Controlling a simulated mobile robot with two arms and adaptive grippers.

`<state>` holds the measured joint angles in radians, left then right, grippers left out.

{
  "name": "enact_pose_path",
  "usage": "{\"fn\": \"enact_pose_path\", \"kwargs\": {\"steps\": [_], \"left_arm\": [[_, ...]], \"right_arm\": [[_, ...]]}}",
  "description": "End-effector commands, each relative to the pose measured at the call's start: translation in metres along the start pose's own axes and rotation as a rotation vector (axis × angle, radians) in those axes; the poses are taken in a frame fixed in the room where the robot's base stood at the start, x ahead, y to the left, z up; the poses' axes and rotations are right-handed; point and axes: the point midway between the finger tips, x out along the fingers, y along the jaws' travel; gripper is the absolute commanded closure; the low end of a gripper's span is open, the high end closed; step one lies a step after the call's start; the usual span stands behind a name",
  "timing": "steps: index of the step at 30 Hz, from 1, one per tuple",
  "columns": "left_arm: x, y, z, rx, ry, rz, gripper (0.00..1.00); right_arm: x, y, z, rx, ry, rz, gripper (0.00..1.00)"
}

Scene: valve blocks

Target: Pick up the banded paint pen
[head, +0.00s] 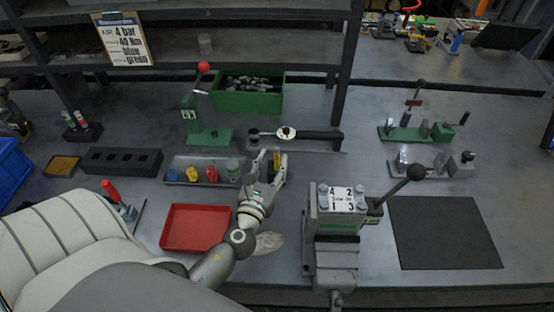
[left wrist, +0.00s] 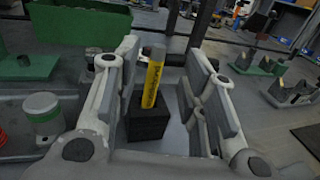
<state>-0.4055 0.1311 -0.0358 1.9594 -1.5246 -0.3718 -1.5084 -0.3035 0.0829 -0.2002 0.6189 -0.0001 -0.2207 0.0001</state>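The paint pen (left wrist: 152,82) is yellow with dark lettering and a grey upper end. It stands nearly upright in a black block holder (left wrist: 149,122) in the left wrist view. It also shows as a small yellow strip in the head view (head: 277,157). My left gripper (head: 273,164) is open, with one finger on each side of the pen. In the left wrist view, gaps show between the pen and both fingers. The pen's lower end is hidden in the holder. My right gripper is not in view.
A red tray (head: 190,228) is nearer. A torque wrench (head: 315,135) lies behind. A clamp fixture (head: 337,238) stands to the right.

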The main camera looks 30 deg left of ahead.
Motion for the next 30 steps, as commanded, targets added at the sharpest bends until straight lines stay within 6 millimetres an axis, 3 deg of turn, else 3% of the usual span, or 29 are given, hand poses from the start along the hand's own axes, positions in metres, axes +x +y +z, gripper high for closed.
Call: {"fn": "enact_pose_path", "kwargs": {"steps": [10, 20, 27, 30], "left_arm": [[0.045, 0.003, 0.000, 0.000, -0.001, 0.000, 0.61], [0.051, 0.003, -0.002, -0.001, 0.000, 0.000, 0.61], [0.051, 0.003, -0.002, -0.001, 0.000, 0.000, 0.92], [0.051, 0.003, -0.002, 0.000, 0.000, 0.000, 1.00]], "right_arm": [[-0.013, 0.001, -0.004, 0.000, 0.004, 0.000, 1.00], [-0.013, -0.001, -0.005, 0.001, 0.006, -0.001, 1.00], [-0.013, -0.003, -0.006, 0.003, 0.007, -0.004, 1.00], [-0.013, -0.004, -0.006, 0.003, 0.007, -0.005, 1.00]]}}
